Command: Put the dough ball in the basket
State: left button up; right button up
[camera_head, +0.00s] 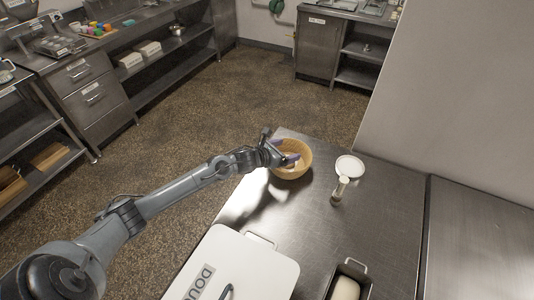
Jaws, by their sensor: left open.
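The round tan basket (295,175) stands on the metal table, near its far left edge. My left gripper (289,159) is open, with its fingers reaching over the left rim into the basket's mouth. A small pale patch shows beside the fingers inside the basket. It is too small to tell whether this is the dough ball. A pale lump of dough (346,289) lies in a dark metal pan at the bottom of the view, cut off by the frame edge. My right gripper is not in view.
A white lidded box (245,262) marked "DOU…" stands at the table's front left. A white plate (350,166) and a small shaker-like jar (339,189) stand right of the basket. The table's middle is clear. A pale wall or panel rises at the right.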

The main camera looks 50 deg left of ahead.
pick_arm(q)
jog(key=v, duration=1.1)
jog(key=shift+p, duration=0.45)
